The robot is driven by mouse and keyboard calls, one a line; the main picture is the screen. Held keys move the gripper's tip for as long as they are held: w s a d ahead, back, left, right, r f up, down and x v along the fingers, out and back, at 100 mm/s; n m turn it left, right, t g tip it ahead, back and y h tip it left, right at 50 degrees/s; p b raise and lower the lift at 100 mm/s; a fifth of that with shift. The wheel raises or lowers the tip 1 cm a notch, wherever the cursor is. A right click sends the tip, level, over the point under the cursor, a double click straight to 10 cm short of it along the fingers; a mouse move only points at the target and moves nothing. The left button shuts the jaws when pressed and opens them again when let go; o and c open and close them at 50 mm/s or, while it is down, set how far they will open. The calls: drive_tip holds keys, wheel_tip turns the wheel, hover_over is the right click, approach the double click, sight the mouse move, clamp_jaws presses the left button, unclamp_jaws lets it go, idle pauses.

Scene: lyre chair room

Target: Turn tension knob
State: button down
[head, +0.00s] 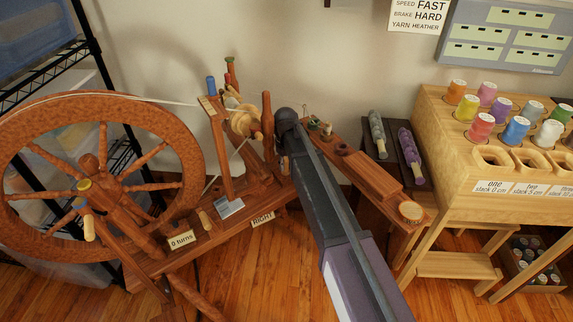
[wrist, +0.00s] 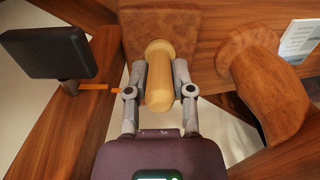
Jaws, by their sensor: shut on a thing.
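A pale turned wooden knob (wrist: 160,78) projects from a square reddish-brown block (wrist: 180,22) in the wrist view. My gripper (wrist: 164,88) has one grey finger on each side of the knob's shaft and is shut on it. The knob's round end points towards my palm. In the head view, the spinning wheel's wooden bed (head: 212,232) carries a label reading "0 turns" (head: 182,239) and another reading "RIGHT" (head: 262,219). My gripper and the held knob do not show there; my arm covers part of the bed's right side.
In the wrist view, a larger brown turned post (wrist: 262,80) stands close right of my gripper, and a black block (wrist: 48,52) is at left. The big wheel (head: 100,105) is left in the head view. A spool rack (head: 440,150) stands at right.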

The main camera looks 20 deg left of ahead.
drive_tip(key=shift+m, duration=2.9)
drive_tip(key=shift+c, duration=2.4)
unclamp_jaws()
drive_tip(key=shift+n, duration=0.3)
